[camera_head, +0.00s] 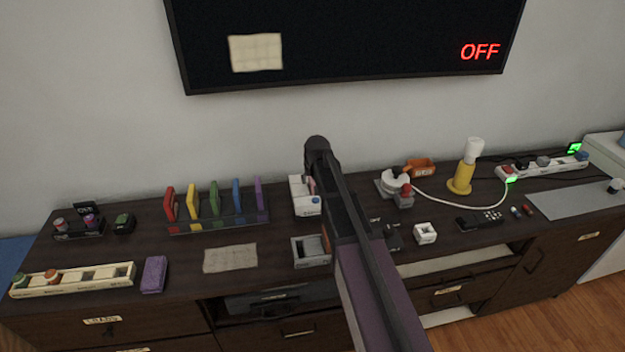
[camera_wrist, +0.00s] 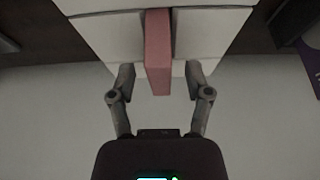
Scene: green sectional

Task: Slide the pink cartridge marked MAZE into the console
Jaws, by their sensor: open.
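The white console (camera_head: 304,198) stands near the back of the cabinet top, partly hidden by my arm. It fills the top of the wrist view (camera_wrist: 98,35). The pink cartridge (camera_wrist: 158,45) sits upright in the console's middle slot, with one end sticking out toward my gripper. A small pink part of it shows in the head view (camera_head: 311,186). Its MAZE mark is not readable. My gripper (camera_wrist: 159,78) is open, with one finger on each side of the cartridge's protruding end and a visible gap on both sides. In the head view my arm hides the fingers.
A rack (camera_head: 220,222) of several coloured cartridges stands to the left. A grey box (camera_head: 310,252) sits in front of the console. A white device (camera_head: 396,182) and a yellow lamp (camera_head: 464,172) stand to the right. The screen (camera_head: 345,50) on the wall reads OFF.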

